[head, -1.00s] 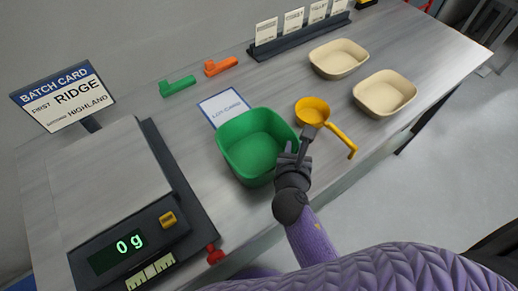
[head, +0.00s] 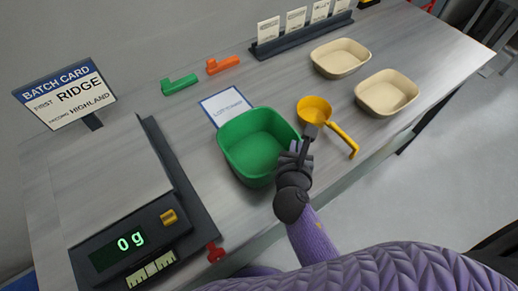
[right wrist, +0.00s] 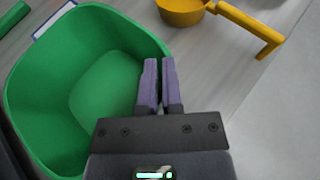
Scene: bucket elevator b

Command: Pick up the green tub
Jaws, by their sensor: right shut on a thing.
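The green tub (head: 258,150) stands upright and empty on the bench, in the middle of the head view. It also fills the left of the right wrist view (right wrist: 95,95). My right gripper (head: 301,146) is at the tub's right wall. In the right wrist view its two purple fingers (right wrist: 159,82) are close together at the rim, shut on the wall. The tub appears to rest on the bench still. My left gripper is not in view.
A yellow scoop (head: 314,108) lies close beyond my right gripper. A scale (head: 125,200) reading 0 g stands left of the tub. A white card (head: 226,104) lies behind it. Two beige trays (head: 386,92) are at the right. Green (head: 179,85) and orange (head: 223,65) pieces lie behind.

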